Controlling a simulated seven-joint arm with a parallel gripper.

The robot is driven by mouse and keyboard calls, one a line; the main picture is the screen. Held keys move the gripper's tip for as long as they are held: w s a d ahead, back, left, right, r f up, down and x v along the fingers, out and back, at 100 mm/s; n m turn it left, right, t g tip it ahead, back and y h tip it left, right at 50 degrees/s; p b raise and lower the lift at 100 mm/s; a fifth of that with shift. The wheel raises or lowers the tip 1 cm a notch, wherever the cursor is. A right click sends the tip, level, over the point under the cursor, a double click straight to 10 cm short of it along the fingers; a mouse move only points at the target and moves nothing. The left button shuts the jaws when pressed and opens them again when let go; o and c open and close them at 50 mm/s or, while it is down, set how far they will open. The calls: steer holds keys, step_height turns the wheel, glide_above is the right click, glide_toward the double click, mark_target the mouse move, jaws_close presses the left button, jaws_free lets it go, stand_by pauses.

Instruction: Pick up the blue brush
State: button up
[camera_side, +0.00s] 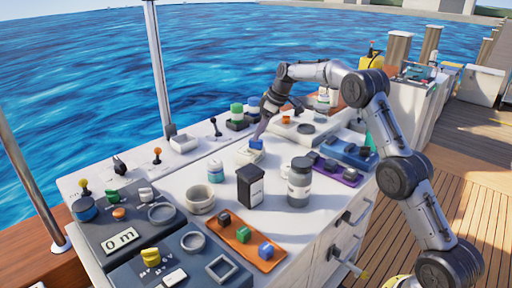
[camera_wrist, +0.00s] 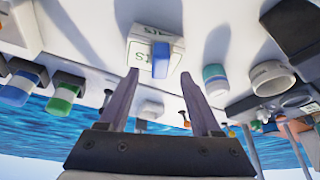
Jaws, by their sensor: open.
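A small blue block-shaped thing, which looks like the blue brush (camera_wrist: 160,60), sits at a white box (camera_wrist: 141,49) with partly readable lettering. It also shows in the side view as a blue piece (camera_side: 256,144) at the white box (camera_side: 247,154) near the middle of the counter. My gripper (camera_wrist: 159,75) is open. In the wrist view its two fingers point toward the box, with the blue piece between their tips in the picture. I cannot tell how far the fingertips are from it. No bristles can be made out.
A white jar with a teal band (camera_side: 216,171), a bowl (camera_side: 201,199), a black container (camera_side: 250,186) and a grey jar (camera_side: 299,182) stand nearer the side camera. An orange tray (camera_side: 241,241) holds small blocks.

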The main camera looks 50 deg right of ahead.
mark_target(256, 145)
steer(key=x, duration=0.4)
steer(key=shift+w+f, duration=0.1)
steer(key=shift+f, duration=0.1)
jaws_close()
